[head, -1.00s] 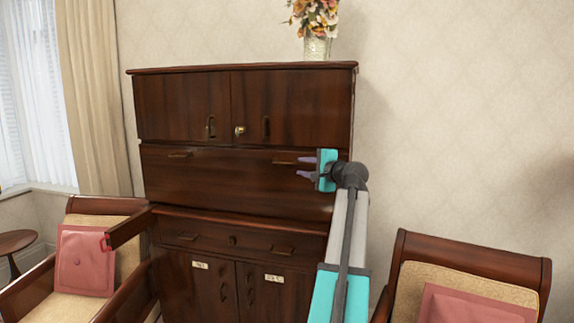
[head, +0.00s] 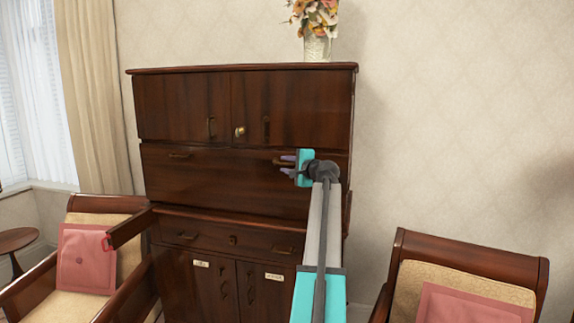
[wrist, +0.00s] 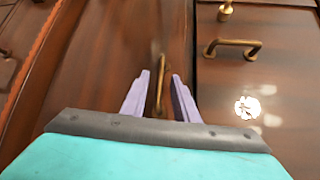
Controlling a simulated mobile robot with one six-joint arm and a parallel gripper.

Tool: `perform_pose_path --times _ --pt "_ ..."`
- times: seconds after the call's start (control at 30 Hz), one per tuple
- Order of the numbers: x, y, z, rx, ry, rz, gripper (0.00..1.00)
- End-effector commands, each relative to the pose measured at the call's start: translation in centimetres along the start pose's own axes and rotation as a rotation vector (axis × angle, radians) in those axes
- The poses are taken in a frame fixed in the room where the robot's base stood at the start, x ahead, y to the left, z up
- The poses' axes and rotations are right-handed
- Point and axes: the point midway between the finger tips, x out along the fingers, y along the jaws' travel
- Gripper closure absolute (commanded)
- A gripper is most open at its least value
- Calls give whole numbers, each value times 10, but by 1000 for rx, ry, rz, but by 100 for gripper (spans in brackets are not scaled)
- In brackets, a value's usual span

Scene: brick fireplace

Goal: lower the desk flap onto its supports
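The desk flap (head: 225,185) is the wide dark wood panel across the middle of the cabinet; it stands upright and closed. It has a left handle (head: 180,155) and a right handle (head: 281,162). My gripper (head: 287,163) is at the right handle. In the wrist view the gripper (wrist: 160,82) is open, with its purple fingers on either side of the brass handle (wrist: 160,88); I see no clear contact. A wooden bar (head: 130,229) with a reddish end juts forward at the cabinet's left, apparently a support. My arm hides the matching place on the right.
Upper doors (head: 290,105) with a brass knob (head: 239,131) are above the flap. A drawer (head: 208,236) and lower doors are below. A vase of flowers (head: 317,45) stands on top. Armchairs with pink cushions flank the cabinet, left (head: 85,258) and right (head: 470,303).

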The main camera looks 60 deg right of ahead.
Motion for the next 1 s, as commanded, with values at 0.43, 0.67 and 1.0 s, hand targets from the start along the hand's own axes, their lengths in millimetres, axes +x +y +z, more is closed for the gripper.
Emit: perform_pose_path --times 0.43,0.67,1.0 --pt "1 0 0 0 0 0 95" --pt "1 0 0 0 0 0 100" --pt "1 0 0 0 0 0 100"
